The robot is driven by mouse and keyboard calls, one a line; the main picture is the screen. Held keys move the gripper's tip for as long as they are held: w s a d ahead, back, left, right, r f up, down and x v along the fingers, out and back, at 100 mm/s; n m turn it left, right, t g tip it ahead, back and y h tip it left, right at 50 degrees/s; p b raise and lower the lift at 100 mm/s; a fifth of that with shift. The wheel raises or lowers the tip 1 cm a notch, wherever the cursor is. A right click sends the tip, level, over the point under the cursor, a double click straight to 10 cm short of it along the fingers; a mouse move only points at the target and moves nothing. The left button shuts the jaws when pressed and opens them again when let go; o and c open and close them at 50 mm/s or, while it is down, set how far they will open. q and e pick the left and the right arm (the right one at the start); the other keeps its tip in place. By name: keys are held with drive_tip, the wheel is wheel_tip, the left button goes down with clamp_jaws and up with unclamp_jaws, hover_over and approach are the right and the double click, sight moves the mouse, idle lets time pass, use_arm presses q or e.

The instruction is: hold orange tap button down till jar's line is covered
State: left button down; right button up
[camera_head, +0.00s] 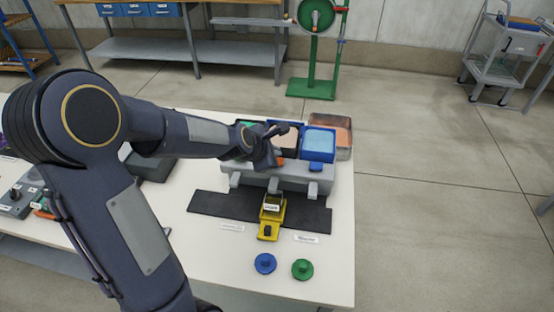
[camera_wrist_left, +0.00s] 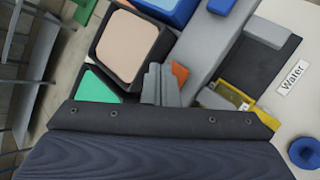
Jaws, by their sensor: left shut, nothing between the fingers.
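The grey dispenser (camera_head: 300,175) stands on the white table with tanks on top. The orange tap button (camera_head: 279,161) shows as a small patch, mostly hidden by my left gripper (camera_head: 270,158). In the left wrist view the shut, empty fingers (camera_wrist_left: 160,85) lie right beside the orange button (camera_wrist_left: 180,74); I cannot tell whether they press it. The yellow holder (camera_head: 268,230) stands on the dark mat in front of the dispenser, with a small labelled jar (camera_head: 273,200) in it. It also shows in the left wrist view (camera_wrist_left: 233,92). The jar's line and liquid level are too small to tell. My right gripper is out of view.
A blue-rimmed tank (camera_head: 319,140) and a peach-topped tank (camera_wrist_left: 130,45) sit on the dispenser, with a green one (camera_wrist_left: 97,86) beside. A blue lid (camera_head: 265,263) and green lid (camera_head: 302,269) lie at the table's front. The dark mat (camera_head: 220,205) is bare to the left.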

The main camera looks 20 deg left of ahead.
use_arm(q)
drive_tip(key=shift+f, duration=0.1)
idle(0.4)
drive_tip(key=shift+f+b, duration=0.35)
drive_tip(key=shift+f+b, duration=0.55)
idle(6.6)
